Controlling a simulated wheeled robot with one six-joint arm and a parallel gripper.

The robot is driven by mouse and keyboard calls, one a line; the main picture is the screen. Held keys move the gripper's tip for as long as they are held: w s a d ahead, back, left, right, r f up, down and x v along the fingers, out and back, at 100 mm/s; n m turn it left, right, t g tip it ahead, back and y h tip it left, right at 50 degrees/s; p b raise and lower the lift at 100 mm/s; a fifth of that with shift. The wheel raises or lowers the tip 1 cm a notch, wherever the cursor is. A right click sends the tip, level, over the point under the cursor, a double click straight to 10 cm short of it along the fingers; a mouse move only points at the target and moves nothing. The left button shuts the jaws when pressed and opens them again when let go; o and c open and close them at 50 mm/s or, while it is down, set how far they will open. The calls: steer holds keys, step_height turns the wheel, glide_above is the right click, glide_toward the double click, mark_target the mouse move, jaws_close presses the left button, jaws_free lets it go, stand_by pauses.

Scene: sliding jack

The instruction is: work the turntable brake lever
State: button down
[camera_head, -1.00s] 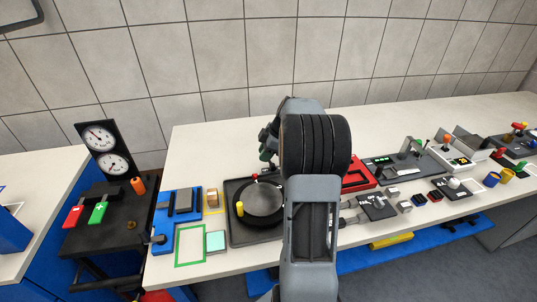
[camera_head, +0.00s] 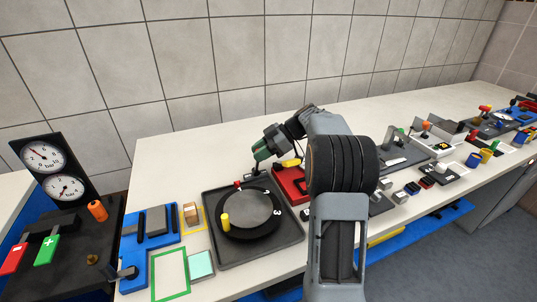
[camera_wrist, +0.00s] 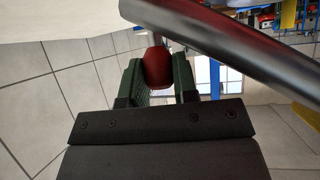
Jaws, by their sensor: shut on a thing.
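The turntable has a round grey plate (camera_head: 248,211) on a black disc, set in a dark square tray (camera_head: 213,262). A yellow peg (camera_head: 225,220) stands on its left side, and a small red part (camera_head: 238,184) sits at its back rim. My gripper (camera_head: 259,156) is just behind the turntable, reaching in from the right. In the wrist view its green jaws (camera_wrist: 158,82) are shut on a red rounded knob (camera_wrist: 157,66), which I take as the brake lever's knob. A dark bar (camera_wrist: 230,38) passes close to the right. The lever's shaft is not clear in either view.
Left of the tray are a blue fixture (camera_head: 142,252), a green frame (camera_head: 170,275) and two gauges (camera_head: 53,172). A red tray (camera_head: 291,185) and several small devices line the counter to the right. The counter behind the turntable is mostly bare.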

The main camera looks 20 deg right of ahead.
steer(key=shift+d, duration=0.1)
stand_by(0.3)
steer(key=c, duration=0.9)
jaws_free()
steer(key=p+v, duration=0.1)
steer(key=v, duration=1.2)
steer(key=shift+d+r, duration=0.2)
steer(key=shift+d, duration=0.1)
steer(key=shift+c, duration=0.5)
